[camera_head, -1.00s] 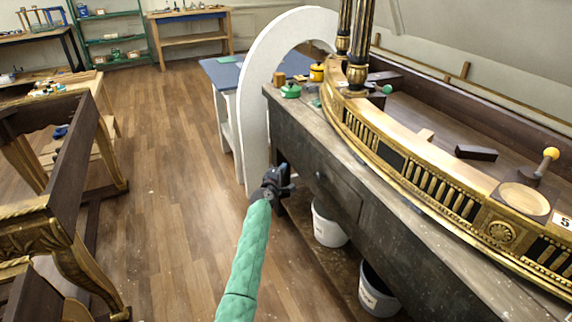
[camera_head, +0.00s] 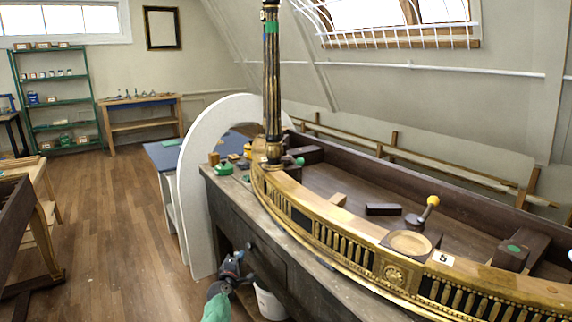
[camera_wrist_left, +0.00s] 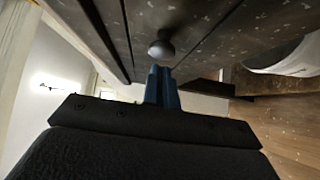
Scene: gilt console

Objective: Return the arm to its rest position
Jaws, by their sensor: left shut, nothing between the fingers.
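My left gripper (camera_head: 238,262) is in front of the dark workbench (camera_head: 300,278), low beside its drawer front. Its green-sleeved arm comes up from the bottom edge of the head view. In the left wrist view its blue fingers (camera_wrist_left: 162,88) are together with nothing between them. A round drawer knob (camera_wrist_left: 161,48) lies just beyond the fingertips in that view; I cannot tell whether they touch. My right gripper is not in view.
The gilt console (camera_head: 345,240) with a dark column (camera_head: 271,90) lies on the bench. A white arch panel (camera_head: 196,200) stands at the bench's left end. A white bucket (camera_head: 270,304) is under the bench. Open wooden floor (camera_head: 115,220) lies to the left.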

